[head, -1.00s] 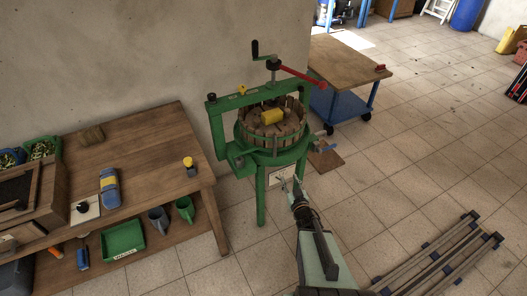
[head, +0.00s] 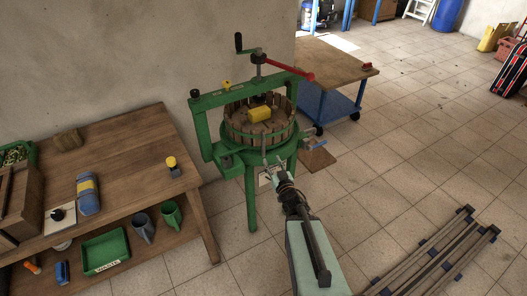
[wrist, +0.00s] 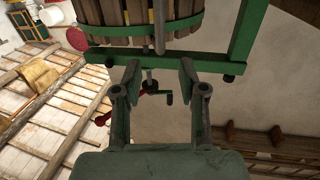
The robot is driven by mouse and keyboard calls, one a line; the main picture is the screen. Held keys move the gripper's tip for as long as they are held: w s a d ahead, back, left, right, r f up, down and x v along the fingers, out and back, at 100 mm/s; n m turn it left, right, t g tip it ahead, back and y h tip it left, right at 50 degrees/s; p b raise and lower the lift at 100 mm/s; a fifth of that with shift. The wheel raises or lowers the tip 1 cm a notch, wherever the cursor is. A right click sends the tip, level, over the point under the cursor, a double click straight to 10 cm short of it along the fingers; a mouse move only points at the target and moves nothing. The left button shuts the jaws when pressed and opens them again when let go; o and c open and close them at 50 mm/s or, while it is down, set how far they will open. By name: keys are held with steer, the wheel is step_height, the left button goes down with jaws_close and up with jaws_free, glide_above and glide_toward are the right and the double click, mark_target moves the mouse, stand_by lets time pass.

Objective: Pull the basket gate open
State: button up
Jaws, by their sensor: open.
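The slatted wooden basket (head: 236,133) with green hoops stands in the green press frame (head: 205,141), left of centre in the head view. A grey upright bar (wrist: 159,26) runs down the basket's front in the wrist view. I cannot make out a separate gate outline, and the slats look closed all round. My gripper (head: 273,166) is just in front of the basket, low by its front. In the wrist view my gripper (wrist: 159,74) has its fingers spread with nothing between them; the basket (wrist: 110,14) and bar lie beyond the tips.
A yellow block (head: 259,114) lies in the basket. A black crank and red lever (head: 290,72) rise above it. A wooden bench (head: 130,190) is at left, a blue trolley table (head: 325,85) behind right. Metal rails (head: 440,255) lie at lower right; floor tiles between are clear.

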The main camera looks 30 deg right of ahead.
mark_target(264, 146)
steer(key=w+b, duration=0.1)
steer(key=w, duration=0.2)
steer(key=w+d+b, duration=0.1)
steer(key=w+b, duration=0.1)
steer(key=w, duration=0.2)
steer(key=w+b, duration=0.1)
steer(key=w, duration=0.3)
steer(key=shift+d+b, duration=0.2)
steer(key=shift+b, duration=0.15)
jaws_close()
